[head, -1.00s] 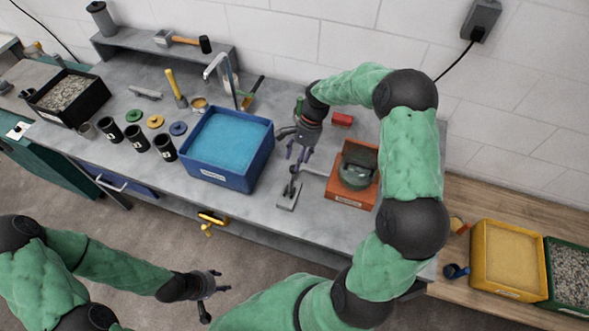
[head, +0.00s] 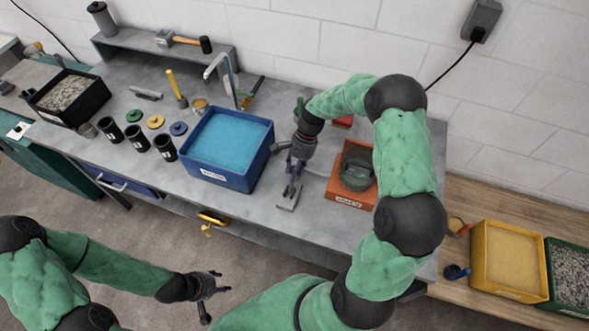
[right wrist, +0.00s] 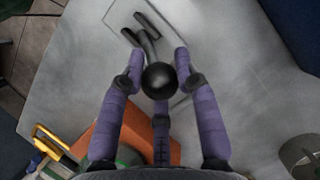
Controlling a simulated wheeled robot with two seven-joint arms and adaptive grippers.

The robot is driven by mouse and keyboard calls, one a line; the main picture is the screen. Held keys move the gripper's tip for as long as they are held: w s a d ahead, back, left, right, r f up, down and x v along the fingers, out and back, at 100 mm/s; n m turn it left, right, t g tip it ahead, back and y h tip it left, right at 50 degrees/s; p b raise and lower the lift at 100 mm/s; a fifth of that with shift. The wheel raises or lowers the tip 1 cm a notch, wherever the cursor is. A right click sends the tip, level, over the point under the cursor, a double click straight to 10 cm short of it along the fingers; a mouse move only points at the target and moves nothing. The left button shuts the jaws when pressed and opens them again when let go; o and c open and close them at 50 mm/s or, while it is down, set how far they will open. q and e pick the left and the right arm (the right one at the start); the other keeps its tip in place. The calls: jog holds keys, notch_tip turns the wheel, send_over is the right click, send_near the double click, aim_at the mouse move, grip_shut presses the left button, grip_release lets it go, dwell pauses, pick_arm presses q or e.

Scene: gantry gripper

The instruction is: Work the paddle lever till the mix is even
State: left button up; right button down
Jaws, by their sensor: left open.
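The lever (right wrist: 159,80) has a round black knob on a dark rod, rising from a small grey base plate (head: 287,205) on the bench. My right gripper (head: 293,180) is at the lever, its purple fingers on both sides of the knob in the right wrist view (right wrist: 159,60). I cannot tell whether the fingers press on it. The orange-red box (head: 350,200) with a dark green rounded vessel (head: 357,170) stands right of the lever; the vessel's contents cannot be made out. My left gripper (head: 210,285) is open and empty, in front of the bench.
A blue bin (head: 240,182) of blue material stands left of the lever. Several black cups (head: 137,138), coloured discs and tools lie further left. A yellow bin (head: 506,288) stands on the wooden bench at right. Bench surface in front of the lever is clear.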

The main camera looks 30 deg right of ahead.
jog(key=shift+s+a+r+t+h+b, duration=0.3)
jog(key=shift+a+r+t+h, duration=0.15)
jog(key=shift+t+h, duration=0.35)
jog(key=shift+s+a+r+t+h+b, duration=0.2)
jog(key=shift+s+a+t+h+b, duration=0.45)
jog(key=shift+h+b, duration=0.3)
jog(key=shift+s+a+b, duration=0.25)
jog(key=shift+a+b, duration=0.15)
jog(key=shift+b, duration=0.45)
jog(key=s+a+t+h+b, duration=0.1)
jog(key=a+b, duration=0.1)
jog(key=b, duration=0.4)
jog(key=s+a+f+t+h+b, duration=0.1)
jog(key=s+b, duration=0.1)
jog(key=b, duration=0.4)
jog(key=shift+s+a+f+n+h, duration=0.1)
jog(key=shift+s+a+n+h, duration=0.05)
jog(key=shift+a+n+h, duration=0.15)
jog(key=shift+s+a+f+b, duration=0.2)
jog(key=shift+s+a+b, duration=0.2)
jog(key=shift+b, duration=0.65)
